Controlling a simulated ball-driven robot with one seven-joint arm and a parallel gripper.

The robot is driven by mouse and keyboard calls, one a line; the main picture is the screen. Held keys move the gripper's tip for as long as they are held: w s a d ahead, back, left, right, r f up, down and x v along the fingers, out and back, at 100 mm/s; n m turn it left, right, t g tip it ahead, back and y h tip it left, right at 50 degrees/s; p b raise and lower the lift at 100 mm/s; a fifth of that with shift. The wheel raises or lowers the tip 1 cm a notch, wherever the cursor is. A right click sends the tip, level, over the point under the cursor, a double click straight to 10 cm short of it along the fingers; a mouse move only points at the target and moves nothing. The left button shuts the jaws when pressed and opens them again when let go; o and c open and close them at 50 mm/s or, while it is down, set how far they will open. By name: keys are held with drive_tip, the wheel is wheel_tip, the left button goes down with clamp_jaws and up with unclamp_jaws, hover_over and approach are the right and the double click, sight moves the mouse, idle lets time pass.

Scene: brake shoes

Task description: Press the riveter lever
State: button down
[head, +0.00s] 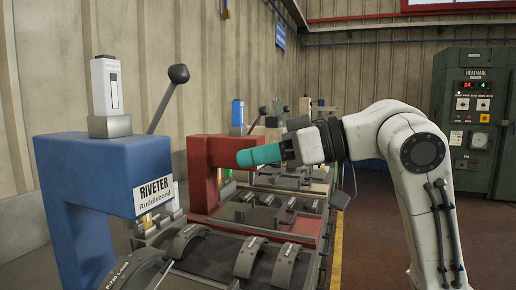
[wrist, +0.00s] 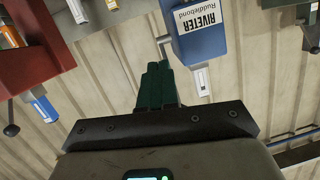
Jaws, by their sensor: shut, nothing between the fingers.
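The blue riveter (head: 95,165) stands at the left of the head view, with a white-grey unit on top. Its lever (head: 168,98) tilts up and right to a dark ball knob (head: 179,74). My gripper (head: 258,155) has teal fingers, shut and empty, pointing left; it is right of the lever, lower than the knob and apart from it in the picture. In the wrist view, the riveter (wrist: 195,40) appears upside down beyond my shut fingers (wrist: 158,85). A grey rod, probably the lever, runs behind the fingertips; its knob is not visible there.
A red press (head: 205,165) stands behind the blue riveter. Curved brake shoes (head: 190,240) lie on the dark bench below. A green cabinet (head: 480,110) stands at the right by the wall. Open air lies between my gripper and the lever.

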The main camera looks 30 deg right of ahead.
drive_tip(key=v, duration=1)
drive_tip(key=shift+d+r+p, duration=0.2)
drive_tip(key=shift+r+p, duration=0.1)
drive_tip(key=shift+r, duration=0.15)
drive_tip(key=shift+s, duration=0.1)
